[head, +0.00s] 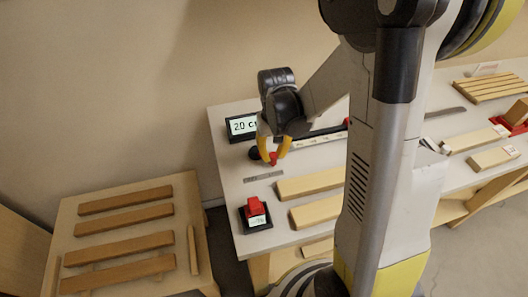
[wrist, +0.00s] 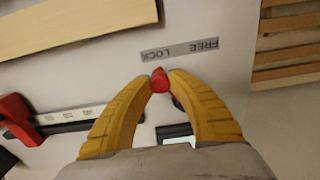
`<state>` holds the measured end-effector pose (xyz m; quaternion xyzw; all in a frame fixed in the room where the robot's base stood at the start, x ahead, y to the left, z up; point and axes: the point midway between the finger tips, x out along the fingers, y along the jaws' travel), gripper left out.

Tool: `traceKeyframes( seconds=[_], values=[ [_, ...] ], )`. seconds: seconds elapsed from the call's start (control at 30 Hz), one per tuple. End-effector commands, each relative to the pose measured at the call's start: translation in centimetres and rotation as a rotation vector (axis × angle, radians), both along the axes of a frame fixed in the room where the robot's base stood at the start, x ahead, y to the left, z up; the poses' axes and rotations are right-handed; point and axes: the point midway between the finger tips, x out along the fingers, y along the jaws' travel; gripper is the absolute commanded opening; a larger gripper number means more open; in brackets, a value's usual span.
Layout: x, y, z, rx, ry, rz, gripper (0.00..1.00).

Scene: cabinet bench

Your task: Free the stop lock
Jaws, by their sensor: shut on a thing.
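The stop lock is a small red knob (wrist: 160,79) with a pointed tip. It also shows in the head view (head: 273,160). My gripper (wrist: 160,82) has its two yellow fingertips shut on the knob from both sides. In the head view my gripper (head: 273,152) reaches down over the bench's left part. A grey label strip (wrist: 180,51) reads FREE and LOCK, upside down in the wrist view. The knob's tip points toward the LOCK end. A red stop (wrist: 16,115) sits on a white scale rail (wrist: 75,114).
A small display (head: 242,126) reading about 20 stands behind my gripper. A red block on a dark base (head: 255,212) stands at the bench's front left corner. Wooden boards (head: 310,184) lie right of the label. A lower table (head: 60,212) with several slats is at left.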

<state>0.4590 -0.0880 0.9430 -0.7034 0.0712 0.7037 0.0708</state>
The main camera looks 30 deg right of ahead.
Motion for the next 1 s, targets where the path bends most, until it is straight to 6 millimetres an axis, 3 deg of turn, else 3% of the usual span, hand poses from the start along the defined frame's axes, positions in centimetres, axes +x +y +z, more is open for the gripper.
traceKeyframes(
  seconds=[0.23, 0.67, 1.0],
  values=[
    [-0.3, 1.4, 0.0, 0.002, -0.001, 0.003, 0.13],
    [-0.3, 1.6, 0.0, 0.001, -0.001, 0.002, 0.13],
    [-0.3, 3.3, 0.0, 0.001, -0.001, 0.002, 0.13]
  ],
)
